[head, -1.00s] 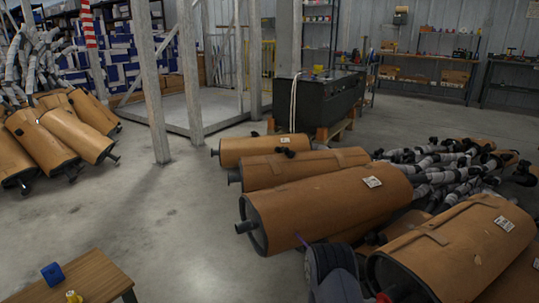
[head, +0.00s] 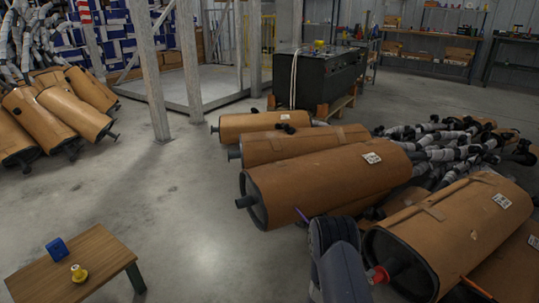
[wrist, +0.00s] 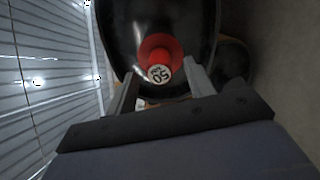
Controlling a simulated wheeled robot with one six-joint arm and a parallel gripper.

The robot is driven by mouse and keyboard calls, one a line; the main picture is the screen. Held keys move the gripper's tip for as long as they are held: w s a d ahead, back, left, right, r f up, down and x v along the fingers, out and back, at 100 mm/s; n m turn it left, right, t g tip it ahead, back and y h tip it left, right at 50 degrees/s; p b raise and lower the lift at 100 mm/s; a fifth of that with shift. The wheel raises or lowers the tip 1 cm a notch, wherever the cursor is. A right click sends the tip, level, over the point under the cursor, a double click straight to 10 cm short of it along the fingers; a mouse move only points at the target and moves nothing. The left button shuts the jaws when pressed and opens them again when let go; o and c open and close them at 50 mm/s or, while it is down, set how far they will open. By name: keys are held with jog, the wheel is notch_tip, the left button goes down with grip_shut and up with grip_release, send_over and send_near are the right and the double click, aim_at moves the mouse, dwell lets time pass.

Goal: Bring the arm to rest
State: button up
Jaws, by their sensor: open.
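In the wrist view my gripper (wrist: 161,84) is open, with one finger on each side and a gap between them. Just beyond the fingertips a red cap (wrist: 158,58) with a white "50" label shows in front of a dark round muffler end (wrist: 195,35). The fingers look clear of the cap, though the exact distance cannot be told. In the head view my arm (head: 340,268) rises from the bottom edge, left of a red piece (head: 381,275) by the pipe of the near right muffler (head: 455,232). The fingertips do not show clearly there.
Several brown wrapped mufflers (head: 325,182) lie right of centre, close to my arm. A small wooden table (head: 110,252) at lower left holds a blue block (head: 57,248) and a yellow piece (head: 79,273). The concrete floor between (head: 190,215) is clear.

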jog(key=shift+x, duration=0.95)
jog(key=s+a+r+m+g+p, duration=0.2)
jog(key=s+a+r+g, duration=0.1)
jog(key=s+a, duration=0.2)
jog(key=shift+r+g+p, duration=0.15)
jog(key=shift+g+p, duration=0.25)
jog(key=shift+s+a, duration=0.15)
